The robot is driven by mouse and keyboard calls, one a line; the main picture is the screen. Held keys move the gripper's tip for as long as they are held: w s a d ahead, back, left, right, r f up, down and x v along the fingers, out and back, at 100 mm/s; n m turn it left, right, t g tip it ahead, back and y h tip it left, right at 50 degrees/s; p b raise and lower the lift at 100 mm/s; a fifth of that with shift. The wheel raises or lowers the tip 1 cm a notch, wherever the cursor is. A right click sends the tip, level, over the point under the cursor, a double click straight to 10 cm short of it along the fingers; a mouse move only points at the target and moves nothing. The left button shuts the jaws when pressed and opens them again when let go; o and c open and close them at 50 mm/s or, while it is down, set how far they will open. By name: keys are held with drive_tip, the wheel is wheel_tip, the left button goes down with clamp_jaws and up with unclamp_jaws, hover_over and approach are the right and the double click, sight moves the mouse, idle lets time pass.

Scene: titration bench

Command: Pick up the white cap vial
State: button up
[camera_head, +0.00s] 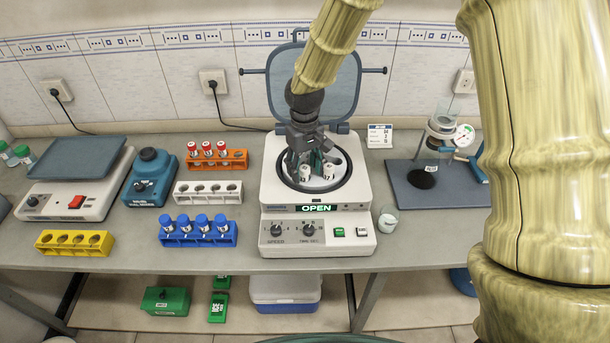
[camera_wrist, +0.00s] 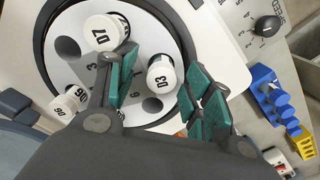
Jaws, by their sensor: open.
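The centrifuge (camera_head: 318,215) stands on the bench with its lid raised, and its display reads OPEN. White cap vials sit in its round rotor. In the wrist view one is marked D3 (camera_wrist: 162,76), one D7 (camera_wrist: 101,30), and another (camera_wrist: 70,101) at the left has a partly hidden mark. In the head view two white caps show, one at the left (camera_head: 305,173) and one at the right (camera_head: 328,172). My gripper (camera_wrist: 160,68) is open over the rotor, with the D3 cap between its green-padded fingers in the picture. Contact cannot be told.
To the left are an orange rack (camera_head: 236,160) with red cap vials, an empty white rack (camera_head: 208,198), a blue rack (camera_head: 198,240) with blue cap vials and an empty yellow rack (camera_head: 75,249). The raised lid (camera_head: 345,90) is behind my gripper.

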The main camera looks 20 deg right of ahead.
drive_tip(key=shift+f, duration=0.45)
drive_tip(key=shift+c, duration=0.3)
drive_tip(key=c, duration=0.9)
drive_tip(key=shift+c, duration=0.2)
drive_tip(key=shift+r, duration=0.2)
